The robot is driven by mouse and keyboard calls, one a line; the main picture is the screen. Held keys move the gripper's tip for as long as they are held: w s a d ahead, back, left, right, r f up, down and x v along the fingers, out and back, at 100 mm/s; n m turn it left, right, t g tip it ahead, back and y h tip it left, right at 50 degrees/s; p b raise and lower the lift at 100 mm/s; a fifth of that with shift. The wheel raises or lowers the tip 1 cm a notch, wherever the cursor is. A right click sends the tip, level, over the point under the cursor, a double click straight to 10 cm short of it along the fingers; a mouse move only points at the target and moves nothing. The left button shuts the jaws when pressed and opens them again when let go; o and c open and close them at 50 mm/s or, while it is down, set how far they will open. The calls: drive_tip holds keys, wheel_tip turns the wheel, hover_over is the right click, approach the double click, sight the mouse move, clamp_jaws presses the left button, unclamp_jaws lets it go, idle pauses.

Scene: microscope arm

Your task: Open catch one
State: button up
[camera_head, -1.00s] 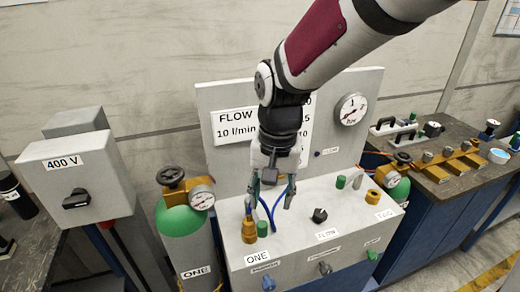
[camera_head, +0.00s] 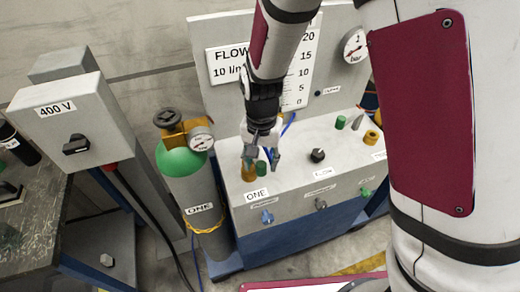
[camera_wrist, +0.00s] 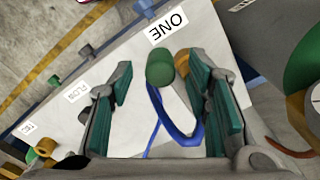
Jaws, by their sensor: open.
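On the grey bench panel by the label ONE (camera_head: 256,196) stand a brass fitting (camera_head: 248,174) and a green cylinder (camera_head: 262,168). In the wrist view the green cylinder (camera_wrist: 160,68) shows between my open fingers, with a grey stem below it. The brass fitting (camera_wrist: 183,62) is partly hidden behind a finger. My gripper (camera_head: 262,156) is open and empty, just above these parts. Its fingers (camera_wrist: 158,85) do not visibly close on anything. I cannot tell which part is the catch.
A green-topped gas cylinder (camera_head: 180,162) with valve and gauge stands left of the panel. A 400 V box (camera_head: 75,125) is farther left. A black knob (camera_head: 317,155) and another brass fitting (camera_head: 371,137) sit to the right. The flow board (camera_head: 228,85) rises behind.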

drive_tip(key=shift+f, duration=1.3)
drive_tip(key=shift+c, duration=0.5)
clamp_jaws()
